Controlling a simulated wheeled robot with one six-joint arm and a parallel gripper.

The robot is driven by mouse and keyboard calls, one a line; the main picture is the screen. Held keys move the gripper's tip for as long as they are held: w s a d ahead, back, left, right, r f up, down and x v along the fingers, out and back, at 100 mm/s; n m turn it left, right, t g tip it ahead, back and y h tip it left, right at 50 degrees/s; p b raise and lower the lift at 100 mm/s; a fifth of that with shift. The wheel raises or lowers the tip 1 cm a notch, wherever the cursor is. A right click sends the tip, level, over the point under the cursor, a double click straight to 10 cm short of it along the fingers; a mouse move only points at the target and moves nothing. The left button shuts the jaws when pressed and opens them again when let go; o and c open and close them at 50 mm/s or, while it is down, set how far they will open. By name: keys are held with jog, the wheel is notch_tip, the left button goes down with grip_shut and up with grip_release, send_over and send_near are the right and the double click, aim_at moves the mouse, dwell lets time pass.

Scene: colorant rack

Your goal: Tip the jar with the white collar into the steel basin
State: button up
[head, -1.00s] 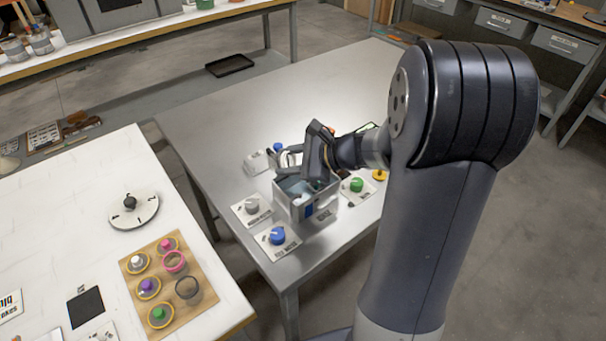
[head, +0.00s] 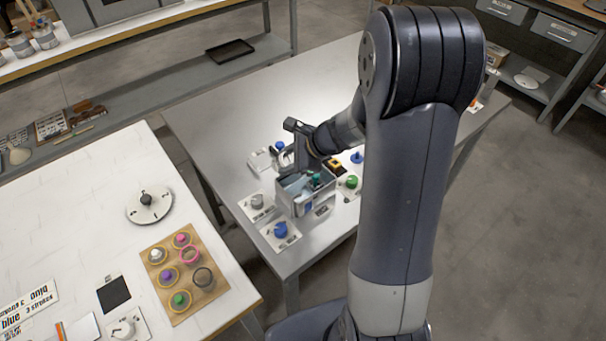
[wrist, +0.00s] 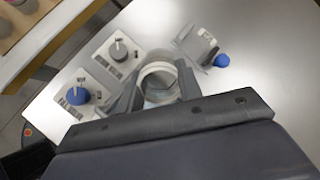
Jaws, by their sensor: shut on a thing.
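My gripper (head: 290,157) is shut on a clear jar with a white collar. The jar's pale ring (wrist: 160,72) shows between the fingers in the wrist view. In the head view a little of the white collar (head: 286,159) shows beside the fingers. The gripper and jar are above the basin's far left side. The fingers and wrist hide part of the jar, so its exact tilt and contents cannot be told.
Cards with a grey knob (head: 256,201) and a blue knob (head: 281,230) lie in front of the basin. A wooden rack (head: 208,293) of colored jars sits on the white table.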

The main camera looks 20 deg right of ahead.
aim_at(276, 158)
jog(key=shift+w+a+r+g+h+p, duration=0.2)
jog(key=shift+g+h+p, duration=0.25)
jog(key=shift+p, duration=1.25)
jog(key=a+h+p, duration=0.1)
jog(key=p, duration=0.3)
jog(key=w+a+g+h+p, duration=0.1)
jog(key=p, duration=0.3)
jog(key=shift+w+f+g, duration=0.2)
jog(key=shift+f+g, duration=0.05)
jog(key=shift+f, duration=0.05)
jog(key=shift+w+f, duration=0.1)
jog(key=shift+f, duration=0.15)
jog(key=a+r+g+h, duration=0.1)
jog(key=w+a+g+h, duration=0.1)
jog(key=w+a+r+h, duration=0.1)
jog(key=h, duration=0.1)
jog(key=shift+w+r+g+b, duration=0.15)
jog(key=shift+r+g+b, duration=0.15)
jog(key=shift+r+g, duration=0.1)
jog(key=shift+f, duration=0.1)
